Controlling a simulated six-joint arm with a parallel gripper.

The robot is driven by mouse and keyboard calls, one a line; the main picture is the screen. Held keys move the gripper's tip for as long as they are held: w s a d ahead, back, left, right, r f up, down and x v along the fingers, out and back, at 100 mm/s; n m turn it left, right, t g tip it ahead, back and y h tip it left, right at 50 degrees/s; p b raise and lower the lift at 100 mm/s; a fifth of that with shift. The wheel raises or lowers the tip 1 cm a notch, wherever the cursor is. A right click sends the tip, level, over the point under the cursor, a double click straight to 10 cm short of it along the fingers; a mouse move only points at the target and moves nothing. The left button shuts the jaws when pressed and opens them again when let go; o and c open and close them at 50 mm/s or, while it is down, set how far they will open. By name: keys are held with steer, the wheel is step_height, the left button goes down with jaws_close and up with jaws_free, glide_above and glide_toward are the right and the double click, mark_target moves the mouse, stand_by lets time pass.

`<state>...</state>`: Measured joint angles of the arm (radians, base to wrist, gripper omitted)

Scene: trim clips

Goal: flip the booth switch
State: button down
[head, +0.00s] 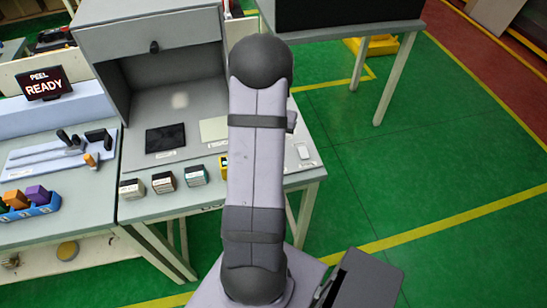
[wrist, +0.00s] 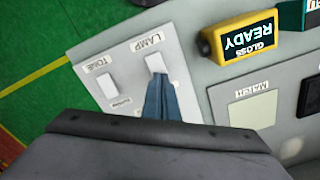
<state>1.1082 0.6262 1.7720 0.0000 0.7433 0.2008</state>
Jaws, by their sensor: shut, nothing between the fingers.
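A pale switch plate (wrist: 122,62) in the wrist view carries two white rocker switches. One switch (wrist: 155,62) is by the label LAMP and the other (wrist: 107,86) is by the label TONE. My gripper (wrist: 158,80) is shut and empty, its blue-grey fingertips overlapping the near edge of the LAMP switch. I cannot tell whether they touch it. In the head view the grey booth (head: 150,30) stands behind my arm, and one white switch (head: 303,151) shows to the right of the arm. My gripper and the LAMP switch are hidden there.
A yellow GLOSS READY display (wrist: 245,38) and a MATCH panel (wrist: 253,110) lie right of the plate in the wrist view. Several small blocks (head: 163,182) line the bench's front edge. A PEEL READY sign (head: 45,84) stands left. Green floor is open at right.

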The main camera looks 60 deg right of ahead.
steer(key=shift+f+b, duration=0.5)
steer(key=shift+f, duration=0.35)
stand_by(0.8)
steer(key=shift+a+r, duration=0.1)
step_height(320, 180, up, 7)
steer(key=p, duration=0.6)
stand_by(0.3)
stand_by(0.4)
